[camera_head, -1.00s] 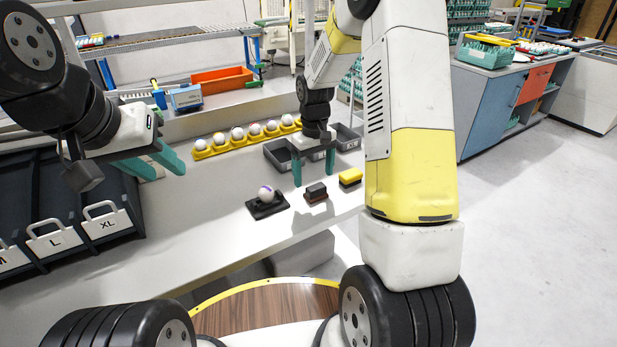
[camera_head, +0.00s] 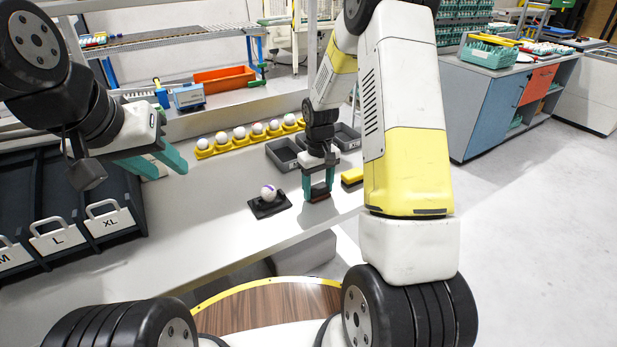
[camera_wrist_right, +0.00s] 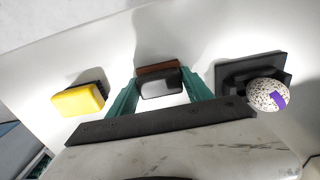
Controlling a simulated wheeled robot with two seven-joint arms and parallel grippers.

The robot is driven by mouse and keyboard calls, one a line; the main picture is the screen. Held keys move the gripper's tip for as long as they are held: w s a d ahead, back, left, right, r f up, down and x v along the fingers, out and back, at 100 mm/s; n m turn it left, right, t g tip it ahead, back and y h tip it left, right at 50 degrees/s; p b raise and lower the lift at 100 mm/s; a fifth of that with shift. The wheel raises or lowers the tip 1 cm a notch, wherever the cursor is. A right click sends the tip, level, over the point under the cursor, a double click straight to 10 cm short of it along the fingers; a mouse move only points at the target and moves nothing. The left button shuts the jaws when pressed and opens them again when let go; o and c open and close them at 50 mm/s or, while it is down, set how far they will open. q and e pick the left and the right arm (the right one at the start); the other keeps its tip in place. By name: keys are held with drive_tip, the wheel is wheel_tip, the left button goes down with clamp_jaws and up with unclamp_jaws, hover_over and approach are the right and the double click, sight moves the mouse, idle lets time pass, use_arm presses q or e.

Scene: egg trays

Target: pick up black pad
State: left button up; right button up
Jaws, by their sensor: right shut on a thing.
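The black pad (camera_wrist_right: 160,84) is a small block with a black top and a brown base. In the right wrist view it sits between the two teal fingers of my right gripper (camera_wrist_right: 164,90). In the head view my right gripper (camera_head: 318,188) points down at the table and is shut on the pad, which is mostly hidden by the fingers. The pad is at table level; I cannot tell whether it is clear of the surface. My left gripper (camera_head: 165,160) is open and empty above the left of the table.
A speckled egg with a purple mark (camera_head: 268,193) rests on a black holder (camera_head: 269,208) left of the pad. A yellow block (camera_head: 352,176) lies to its right. Grey trays (camera_head: 284,153) and a yellow egg rack (camera_head: 230,147) stand behind.

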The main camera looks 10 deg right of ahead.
sight(318, 186)
drive_tip(key=shift+c, duration=0.6)
drive_tip(key=shift+r, duration=0.1)
drive_tip(key=shift+r, duration=0.6)
wheel_tip(318, 186, up, 2)
drive_tip(key=shift+r, duration=0.1)
drive_tip(key=s+a, duration=0.3)
drive_tip(key=s, duration=0.4)
drive_tip(key=s+a+r, duration=0.1)
drive_tip(key=s+a, duration=0.3)
drive_tip(key=s, duration=0.3)
drive_tip(key=shift+a+r, duration=0.2)
drive_tip(key=shift+a, duration=0.1)
drive_tip(key=shift+s, duration=0.1)
